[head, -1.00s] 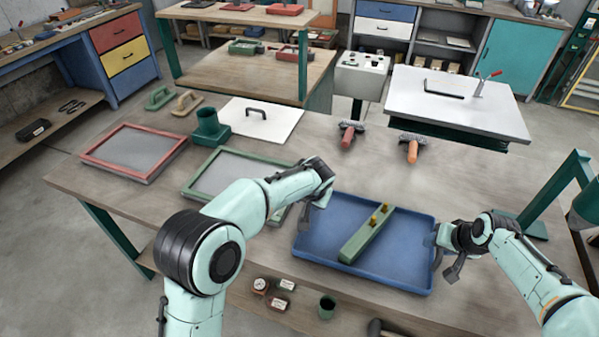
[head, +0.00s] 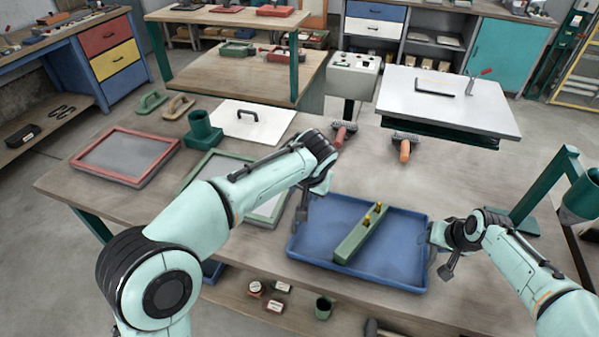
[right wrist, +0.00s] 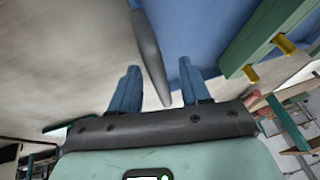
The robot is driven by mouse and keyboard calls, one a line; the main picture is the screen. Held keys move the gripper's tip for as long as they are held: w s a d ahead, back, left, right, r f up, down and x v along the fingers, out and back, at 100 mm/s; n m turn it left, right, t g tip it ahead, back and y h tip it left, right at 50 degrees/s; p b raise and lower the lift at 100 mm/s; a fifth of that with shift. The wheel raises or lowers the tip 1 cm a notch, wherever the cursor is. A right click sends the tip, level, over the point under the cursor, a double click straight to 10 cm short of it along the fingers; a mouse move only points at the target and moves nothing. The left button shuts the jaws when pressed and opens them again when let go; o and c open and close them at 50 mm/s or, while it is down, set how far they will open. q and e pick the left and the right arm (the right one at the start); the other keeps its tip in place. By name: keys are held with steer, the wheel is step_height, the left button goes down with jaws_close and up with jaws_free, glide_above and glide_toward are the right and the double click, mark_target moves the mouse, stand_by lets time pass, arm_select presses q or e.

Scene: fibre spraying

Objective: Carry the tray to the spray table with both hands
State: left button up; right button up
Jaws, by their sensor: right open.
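The blue tray (head: 405,277) lies flat on the wooden workbench (head: 180,212). A green bar (head: 352,241) with brass-coloured pegs lies inside it. My right gripper (head: 440,262) is at the tray's right rim. In the right wrist view its fingers (right wrist: 158,100) are apart, with the tray's rim (right wrist: 150,55) between them. My left gripper (head: 304,209) is at the tray's upper left edge; its own wrist hides part of it, so I cannot tell its opening or contact. A grey-topped table (head: 450,105) with a black handle and a red-tipped lever stands behind the bench.
Red (head: 125,155) and green (head: 207,165) frames, a green cup (head: 202,132) and a white board (head: 240,125) occupy the bench's left. A green stand (head: 545,190) is at right. Small jars sit below the front edge.

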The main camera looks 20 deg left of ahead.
steer(key=v, duration=1.2)
steer(key=shift+f, duration=0.1)
